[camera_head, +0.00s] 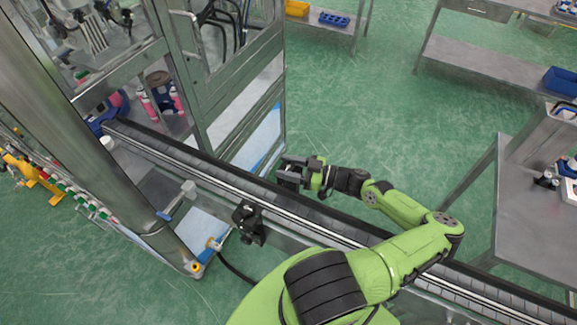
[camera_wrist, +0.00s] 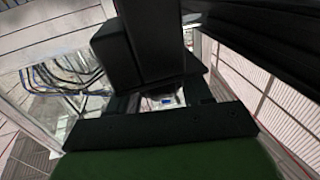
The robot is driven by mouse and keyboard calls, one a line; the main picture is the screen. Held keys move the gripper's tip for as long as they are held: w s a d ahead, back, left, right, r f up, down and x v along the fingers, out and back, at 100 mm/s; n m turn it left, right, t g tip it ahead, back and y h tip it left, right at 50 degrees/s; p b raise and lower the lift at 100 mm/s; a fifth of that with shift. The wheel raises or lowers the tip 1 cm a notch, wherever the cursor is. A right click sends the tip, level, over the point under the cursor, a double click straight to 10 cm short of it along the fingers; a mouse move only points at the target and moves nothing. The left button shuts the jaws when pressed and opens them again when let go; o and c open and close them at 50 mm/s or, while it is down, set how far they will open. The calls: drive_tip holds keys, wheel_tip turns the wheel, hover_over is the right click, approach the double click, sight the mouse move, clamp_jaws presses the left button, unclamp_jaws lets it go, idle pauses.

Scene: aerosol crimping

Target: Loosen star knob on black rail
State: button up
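My gripper (camera_head: 287,173) hangs over the conveyor, near its far side, at the end of my green arm. Dark gripper parts fill much of the wrist view, with a narrow gap low in the middle. Whether the fingers are apart is unclear. The conveyor's long black rail (camera_head: 160,136) runs diagonally from upper left to lower right. A black bracket-like fitting (camera_head: 249,222) stands at the conveyor's near side, left of and below my gripper, apart from it. I cannot make out a star shape on it, and no star knob is clearly seen in either view.
A metal-framed machine enclosure (camera_head: 195,75) stands behind the conveyor at left, with pink-and-white cans (camera_head: 147,103) inside. A thick metal post (camera_head: 85,120) is at far left. A grey table (camera_head: 520,215) stands at right. Green floor (camera_head: 370,120) lies open beyond my gripper.

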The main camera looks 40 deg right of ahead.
drive_tip(key=c, duration=0.6)
drive_tip(key=shift+y+b, duration=0.3)
drive_tip(key=shift+b, duration=0.35)
drive_tip(key=n+g+y+b, duration=0.1)
drive_tip(key=b, duration=0.1)
drive_tip(key=n+y+b, duration=0.1)
drive_tip(key=b, duration=0.1)
drive_tip(key=shift+w+f+g, duration=0.1)
drive_tip(key=shift+f+g, duration=0.3)
drive_tip(key=n+g+y+b, duration=0.1)
drive_tip(key=b, duration=0.3)
drive_tip(key=shift+f+n+g+y, duration=0.1)
drive_tip(key=shift+n+g+y, duration=0.3)
drive_tip(key=n+g+y+b, duration=0.2)
drive_tip(key=g+b, duration=0.1)
drive_tip(key=shift+r+n, duration=0.2)
drive_tip(key=shift+n, duration=0.1)
drive_tip(key=shift+r+n+g+y+b, duration=0.15)
drive_tip(key=shift+n+g+y+b, duration=0.45)
drive_tip(key=shift+n+g, duration=0.65)
drive_tip(key=shift+r+n+g+y+b, duration=0.15)
drive_tip(key=shift+n+g+y+b, duration=0.45)
drive_tip(key=shift+g, duration=1.45)
drive_tip(key=shift+r, duration=0.15)
